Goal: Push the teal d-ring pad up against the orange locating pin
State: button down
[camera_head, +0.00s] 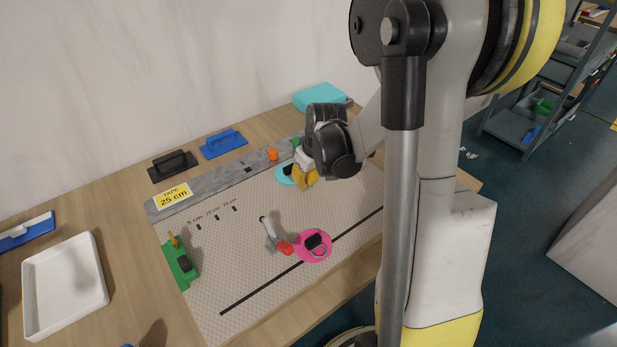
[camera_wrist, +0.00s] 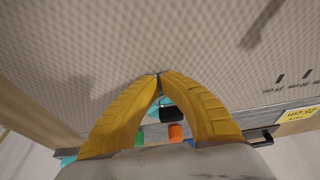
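The teal d-ring pad (camera_head: 283,180) lies on the patterned mat near the grey strip, with a black piece on top. My gripper's yellow fingers (camera_head: 305,180) are low over the mat at the pad's right front side and hide part of it. In the wrist view the fingertips (camera_wrist: 159,75) meet, with nothing seen between them. The pad's black piece (camera_wrist: 173,114) shows through the arch of the fingers. The orange locating pin (camera_head: 272,154) stands just behind the pad; it also shows in the wrist view (camera_wrist: 176,132). I cannot tell whether pad and pin touch.
A grey strip (camera_head: 215,182) with a yellow 25 cm tape label runs along the mat's back. A pink pad (camera_head: 303,252) and a red-tipped tool (camera_head: 270,232) lie mid-mat. A green block (camera_head: 179,262) is at the left edge. A teal case (camera_head: 318,96) stands behind.

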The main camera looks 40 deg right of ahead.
aim_at(291, 165)
jog(key=shift+w+r+b, duration=0.2)
jog(key=shift+w+b, duration=0.2)
jog(key=shift+w, duration=1.5)
jog(key=w, duration=0.3)
jog(key=shift+w+a, duration=0.1)
jog(key=shift+w, duration=0.15)
jog(key=shift+s, duration=0.1)
